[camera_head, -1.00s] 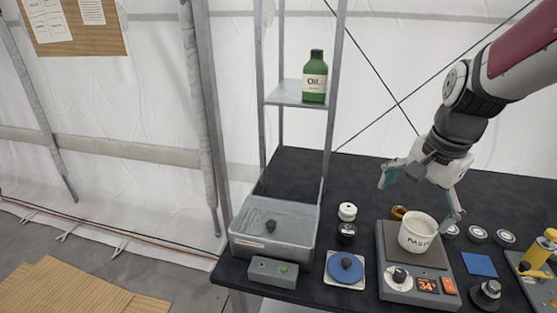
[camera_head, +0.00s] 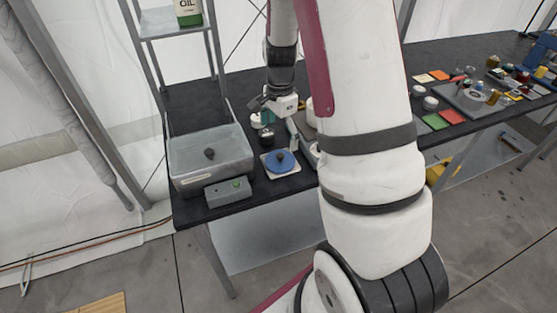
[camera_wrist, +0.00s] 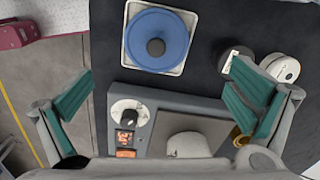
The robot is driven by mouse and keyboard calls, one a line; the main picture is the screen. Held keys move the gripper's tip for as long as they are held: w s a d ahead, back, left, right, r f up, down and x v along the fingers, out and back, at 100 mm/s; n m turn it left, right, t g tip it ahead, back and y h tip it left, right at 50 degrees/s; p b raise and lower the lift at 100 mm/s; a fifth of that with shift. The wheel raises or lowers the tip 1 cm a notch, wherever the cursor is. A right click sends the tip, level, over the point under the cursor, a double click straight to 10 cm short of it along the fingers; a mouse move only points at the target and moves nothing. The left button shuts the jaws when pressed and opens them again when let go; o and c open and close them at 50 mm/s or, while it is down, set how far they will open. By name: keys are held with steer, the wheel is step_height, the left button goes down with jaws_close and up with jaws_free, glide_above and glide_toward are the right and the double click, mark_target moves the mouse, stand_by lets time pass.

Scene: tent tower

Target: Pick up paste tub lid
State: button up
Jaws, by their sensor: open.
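The paste tub lid appears to be the round blue lid with a dark centre knob (camera_head: 280,161), lying on a white square pad on the black table. In the wrist view the same lid (camera_wrist: 178,48) is at the top centre, ahead of the fingers. My gripper (camera_head: 281,124) is open and empty, above the table just behind the lid. In the wrist view its two teal-padded fingers (camera_wrist: 165,92) are spread wide, with nothing between them touching. The white tub (camera_wrist: 188,146) stands on the grey scale below my gripper, partly hidden by the gripper body.
A grey tray with a translucent lid (camera_head: 211,163) and a control box (camera_head: 228,192) stand left of the lid. The scale (camera_wrist: 165,103) is close by. Small black and white containers (camera_wrist: 282,68) lie beside the right finger. A metal rack (camera_head: 168,24) holds the oil bottle (camera_head: 188,12).

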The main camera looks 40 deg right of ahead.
mark_target(280, 155)
step_height(280, 155, down, 3)
steer(key=f, duration=0.1)
steer(key=f+p, duration=0.1)
steer(key=f, duration=0.2)
steer(key=shift+s+a+f, duration=0.15)
steer(key=shift+s+a, duration=0.05)
steer(key=shift+s, duration=0.15)
steer(key=shift+w+f, duration=0.1)
steer(key=shift+f, duration=0.4)
steer(key=c, duration=1.2)
